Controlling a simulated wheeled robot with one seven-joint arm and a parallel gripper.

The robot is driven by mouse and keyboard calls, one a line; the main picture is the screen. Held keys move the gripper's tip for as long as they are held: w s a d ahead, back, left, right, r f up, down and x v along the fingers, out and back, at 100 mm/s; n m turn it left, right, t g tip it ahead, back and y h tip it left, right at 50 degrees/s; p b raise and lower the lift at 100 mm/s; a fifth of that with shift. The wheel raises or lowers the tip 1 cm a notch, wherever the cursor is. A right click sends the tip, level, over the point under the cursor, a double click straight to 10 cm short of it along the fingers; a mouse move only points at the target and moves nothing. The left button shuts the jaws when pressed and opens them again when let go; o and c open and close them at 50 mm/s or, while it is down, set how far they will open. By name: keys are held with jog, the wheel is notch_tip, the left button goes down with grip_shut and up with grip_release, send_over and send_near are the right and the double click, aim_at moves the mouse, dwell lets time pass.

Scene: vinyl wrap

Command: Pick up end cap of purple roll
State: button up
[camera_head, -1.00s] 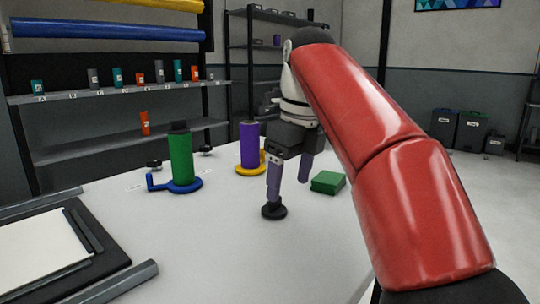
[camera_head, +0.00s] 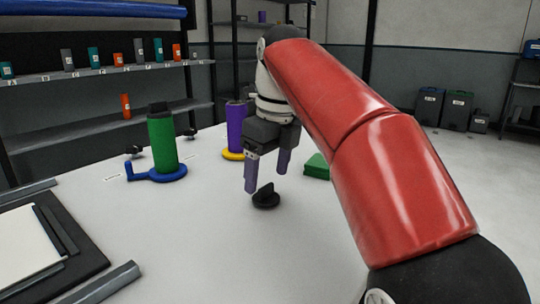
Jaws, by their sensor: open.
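The purple roll (camera_head: 236,127) stands upright on a yellow stand (camera_head: 232,155), partly hidden behind my gripper; no black cap shows on its top. A black end cap (camera_head: 265,198) with a raised grip lies on the table in front of it. My gripper (camera_head: 267,178) points down, open and empty, with its purple-grey fingers apart. The left fingertip is just left of the cap in the picture, the right one behind and to the right. I cannot tell whether either touches it.
A green roll (camera_head: 161,142) with a black cap on top stands on a blue stand (camera_head: 168,174). Small black pieces (camera_head: 134,152) lie near it. A green block (camera_head: 317,167) sits right of my gripper. A framed white sheet (camera_head: 28,245) is at front left.

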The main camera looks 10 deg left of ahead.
aim_at(266, 186)
jog(key=shift+w+a+f+b, duration=0.1)
jog(key=shift+a+f+b, duration=0.1)
jog(key=shift+f, duration=0.8)
jog(key=shift+w+a+f+b, duration=0.1)
jog(key=shift+f+b, duration=0.1)
jog(key=shift+f, duration=0.75)
jog(key=shift+c, duration=0.2)
jog(key=c, duration=1)
